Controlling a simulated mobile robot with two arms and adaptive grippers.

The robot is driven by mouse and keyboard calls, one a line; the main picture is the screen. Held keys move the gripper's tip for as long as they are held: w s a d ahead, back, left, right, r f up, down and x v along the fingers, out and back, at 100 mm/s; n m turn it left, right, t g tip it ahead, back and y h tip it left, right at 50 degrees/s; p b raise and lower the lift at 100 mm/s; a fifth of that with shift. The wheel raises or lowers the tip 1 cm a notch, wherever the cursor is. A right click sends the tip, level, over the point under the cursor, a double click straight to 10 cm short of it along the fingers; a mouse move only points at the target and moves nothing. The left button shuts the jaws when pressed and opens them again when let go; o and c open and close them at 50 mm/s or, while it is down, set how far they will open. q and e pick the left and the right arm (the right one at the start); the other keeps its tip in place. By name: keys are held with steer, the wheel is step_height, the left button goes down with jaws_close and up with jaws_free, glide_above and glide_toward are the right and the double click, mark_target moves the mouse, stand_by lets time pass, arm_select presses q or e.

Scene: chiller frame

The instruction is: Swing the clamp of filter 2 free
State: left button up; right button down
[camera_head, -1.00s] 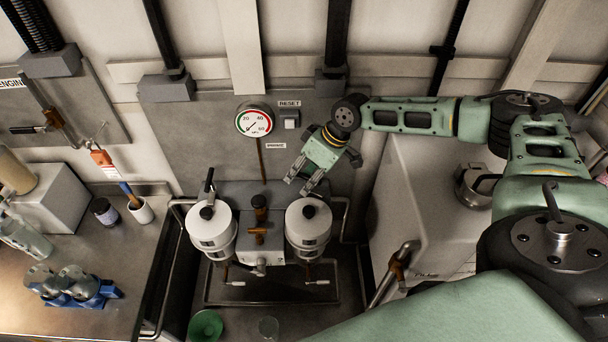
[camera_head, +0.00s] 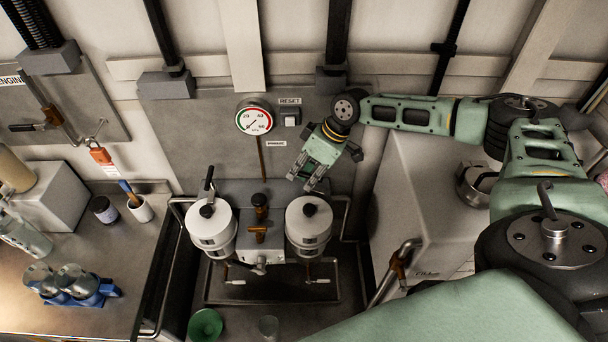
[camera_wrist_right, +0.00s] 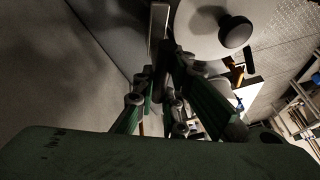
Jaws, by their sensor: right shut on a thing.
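Two white filter housings with black top knobs stand side by side, the left filter (camera_head: 212,229) and the right filter (camera_head: 308,229). I cannot read a number on either. The left one has an upright dark clamp lever (camera_head: 208,180) at its back. My right gripper (camera_head: 304,179) is at the back of the right filter, pointing down. In the right wrist view my fingers (camera_wrist_right: 162,85) are shut on a grey clamp lever (camera_wrist_right: 158,25) beside the white lid (camera_wrist_right: 205,30). The fingers hide most of the lever in the head view. My left gripper is out of view.
A brass valve (camera_head: 259,235) stands between the filters. Behind are a pressure gauge (camera_head: 255,118) and a reset button (camera_head: 290,118). A pipe with a handle (camera_head: 398,262) is at the right. A green bowl (camera_head: 205,325) lies in front.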

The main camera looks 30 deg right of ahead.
steer(key=n+g+b, duration=0.1)
steer(key=n, duration=0.1)
steer(key=shift+n, duration=0.3)
steer(key=shift+s+n+g+y+b, duration=0.1)
steer(key=shift+n+g+y+b, duration=0.25)
steer(key=shift+n, duration=0.45)
steer(key=shift+a, duration=0.1)
steer(key=c, duration=1.8)
jaws_free()
steer(key=shift+r, duration=0.1)
steer(key=v, duration=1.2)
